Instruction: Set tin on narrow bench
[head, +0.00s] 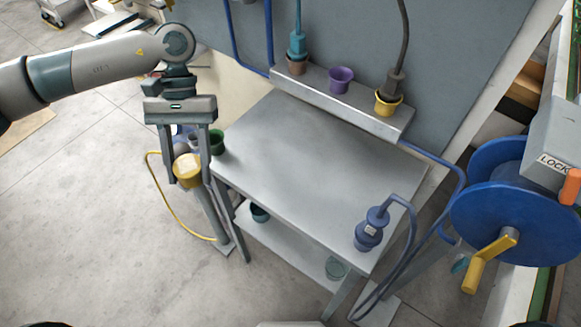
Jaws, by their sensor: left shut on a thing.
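A yellow tin (187,171) sits between the fingers of my left gripper (191,184), which is shut on it. The gripper points down at the left end of the grey narrow bench (320,165). The tin appears just left of the bench's left edge in the picture; its height relative to the top cannot be told. The middle of the bench top is bare. My right gripper is not in view.
A green cup (217,142) stands at the bench's left corner. A blue corded tool (371,228) stands at the right front. A raised shelf (343,105) behind holds several pots. A blue reel (515,200) is at the right. A yellow cable (168,209) lies left.

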